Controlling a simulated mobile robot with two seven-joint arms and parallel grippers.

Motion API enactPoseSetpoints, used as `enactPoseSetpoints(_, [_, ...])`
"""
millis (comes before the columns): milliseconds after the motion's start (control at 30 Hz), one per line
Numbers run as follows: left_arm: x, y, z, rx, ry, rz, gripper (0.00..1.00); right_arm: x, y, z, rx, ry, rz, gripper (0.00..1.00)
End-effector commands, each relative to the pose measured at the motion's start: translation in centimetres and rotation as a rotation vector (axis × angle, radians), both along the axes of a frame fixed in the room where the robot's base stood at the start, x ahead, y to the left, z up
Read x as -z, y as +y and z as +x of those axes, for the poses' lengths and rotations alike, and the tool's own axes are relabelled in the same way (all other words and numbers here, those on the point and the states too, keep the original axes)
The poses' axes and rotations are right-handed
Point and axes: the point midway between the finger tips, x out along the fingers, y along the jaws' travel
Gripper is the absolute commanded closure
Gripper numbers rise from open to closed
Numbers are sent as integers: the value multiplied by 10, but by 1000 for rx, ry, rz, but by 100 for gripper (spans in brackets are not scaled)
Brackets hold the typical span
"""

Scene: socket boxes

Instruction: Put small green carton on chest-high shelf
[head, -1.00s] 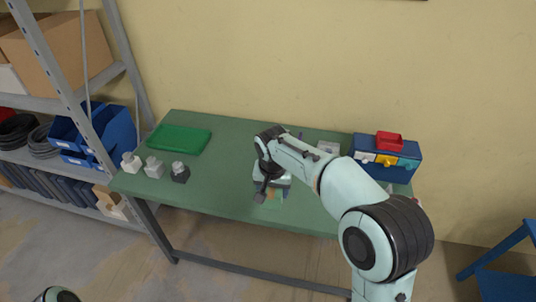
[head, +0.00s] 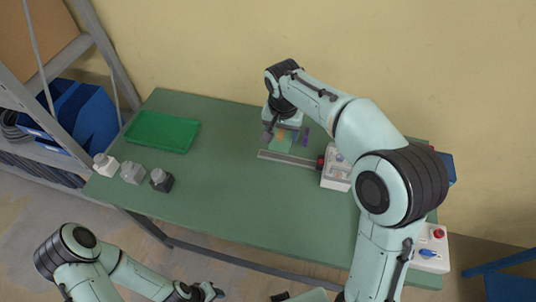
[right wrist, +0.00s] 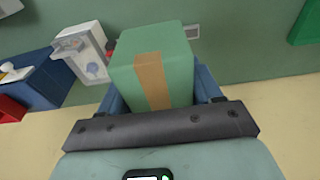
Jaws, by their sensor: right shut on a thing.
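The small green carton (right wrist: 180,75), with a tan tape strip, sits between the blue fingers of my right gripper (right wrist: 155,92) in the right wrist view. In the head view the right gripper (head: 283,136) is over the back middle of the green table, and the carton (head: 281,146) shows partly below it. I cannot tell its height above the table. My left gripper (head: 205,291) is at the bottom of the head view, away from the table; its jaws are unclear. The grey metal shelf rack (head: 60,58) stands at the left, its upper part cut off.
The green table (head: 230,190) bears a green tray (head: 162,131), several small grey and white blocks (head: 132,172), a grey rail (head: 290,158) and a white box (head: 337,170). A control box (head: 430,250) is at the right. Blue bins (head: 85,110) fill part of the rack.

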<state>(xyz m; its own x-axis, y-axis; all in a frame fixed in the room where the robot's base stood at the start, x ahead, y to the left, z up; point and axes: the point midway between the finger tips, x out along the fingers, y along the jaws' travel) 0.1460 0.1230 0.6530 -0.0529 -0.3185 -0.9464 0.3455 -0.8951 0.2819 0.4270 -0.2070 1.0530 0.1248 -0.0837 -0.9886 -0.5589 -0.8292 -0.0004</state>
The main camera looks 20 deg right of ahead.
Motion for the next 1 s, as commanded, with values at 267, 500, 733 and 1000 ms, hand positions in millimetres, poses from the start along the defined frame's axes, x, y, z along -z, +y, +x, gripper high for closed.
enactPoseSetpoints(267, [11, 0, -10, -1, 12, 1, 57, 59, 0, -2, 0, 8, -2, 73])
enactPoseSetpoints(500, [19, 0, -15, 0, 18, 0, 57, 122, 0, -2, 1, 7, -2, 73])
enactPoseSetpoints(733, [21, 0, -17, -1, 19, 0, 57, 154, 0, -1, 0, 2, -1, 73])
enactPoseSetpoints(1000, [24, 0, -19, 0, 21, 0, 57, 188, 0, -1, 0, 3, -1, 73])
